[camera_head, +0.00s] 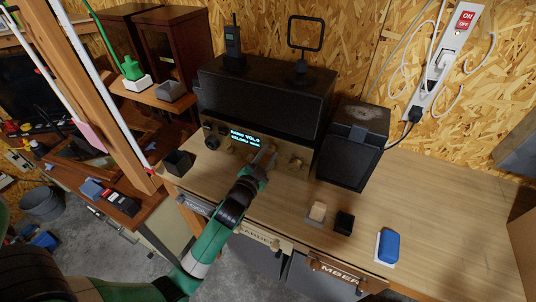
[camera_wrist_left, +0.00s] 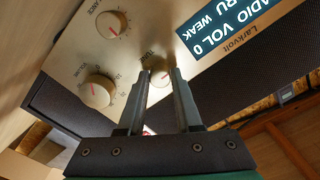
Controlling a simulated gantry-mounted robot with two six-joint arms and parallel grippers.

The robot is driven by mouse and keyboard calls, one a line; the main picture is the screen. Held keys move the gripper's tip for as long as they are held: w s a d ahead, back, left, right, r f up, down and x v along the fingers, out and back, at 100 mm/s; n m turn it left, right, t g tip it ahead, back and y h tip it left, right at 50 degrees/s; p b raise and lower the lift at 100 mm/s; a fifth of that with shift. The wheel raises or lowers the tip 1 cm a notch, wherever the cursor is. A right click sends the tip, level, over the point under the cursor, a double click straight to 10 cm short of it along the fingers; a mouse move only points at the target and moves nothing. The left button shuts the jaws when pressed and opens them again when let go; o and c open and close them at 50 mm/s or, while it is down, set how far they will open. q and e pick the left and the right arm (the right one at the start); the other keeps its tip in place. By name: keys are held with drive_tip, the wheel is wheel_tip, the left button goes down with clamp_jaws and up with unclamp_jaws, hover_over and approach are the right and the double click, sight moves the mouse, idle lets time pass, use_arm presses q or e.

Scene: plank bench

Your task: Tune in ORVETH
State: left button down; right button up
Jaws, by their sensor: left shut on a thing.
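The radio is a dark unit (camera_head: 262,101) at the back of the bench with a pale front panel. Its lit display (camera_head: 245,138) shows "RADIO VOL 0" and a second line; in the left wrist view the display (camera_wrist_left: 225,28) reads "...RU WEAK", its start cut off. In the left wrist view my left gripper (camera_wrist_left: 164,80) is shut on the tune knob (camera_wrist_left: 160,68), which has a red pointer mark. The balance knob (camera_wrist_left: 112,25) and volume knob (camera_wrist_left: 97,93) are beside it, untouched. My right gripper is not in view.
A black speaker (camera_head: 347,163) stands right of the radio. A tan block (camera_head: 318,211), a black block (camera_head: 344,222) and a blue item (camera_head: 389,246) lie on the bench front. A power strip (camera_head: 441,62) hangs on the wall. The bench's right side is clear.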

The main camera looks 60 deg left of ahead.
use_arm(q)
drive_tip(key=c, duration=0.6)
unclamp_jaws()
drive_tip(key=shift+s+d, duration=0.1)
drive_tip(key=v, duration=1.1)
drive_tip(key=shift+s+d, duration=0.15)
drive_tip(key=shift+r, duration=0.1)
